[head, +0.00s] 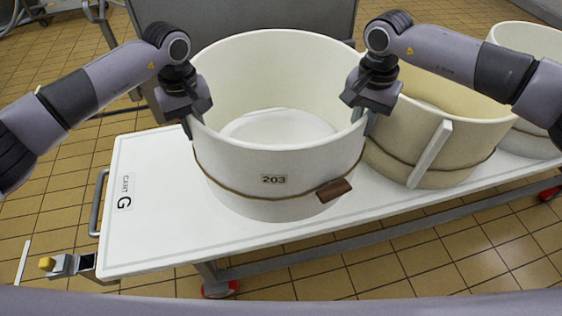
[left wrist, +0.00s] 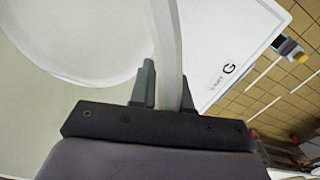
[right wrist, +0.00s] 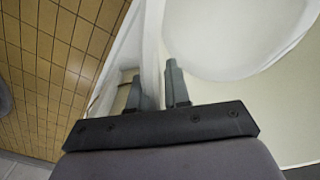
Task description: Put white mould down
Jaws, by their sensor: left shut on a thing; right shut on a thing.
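The white mould (head: 235,165), a round open tub labelled 203 with a cord around it and a brown block at its front, is upright over the white top of cart G (head: 150,232). I cannot tell whether its base touches the top. My left gripper (head: 190,122) is shut on its left rim; the wall also shows between the fingers in the left wrist view (left wrist: 167,45). My right gripper (head: 366,118) is shut on its right rim, and the right wrist view shows that wall (right wrist: 152,45) too. A pale round disc lies inside, at the bottom.
A cream mould (head: 398,165) with an upright white strip stands close to the right on the same cart. Another mould (head: 535,42) is at the far right. A grey metal vat or panel (head: 330,15) is behind. The cart's left end is clear.

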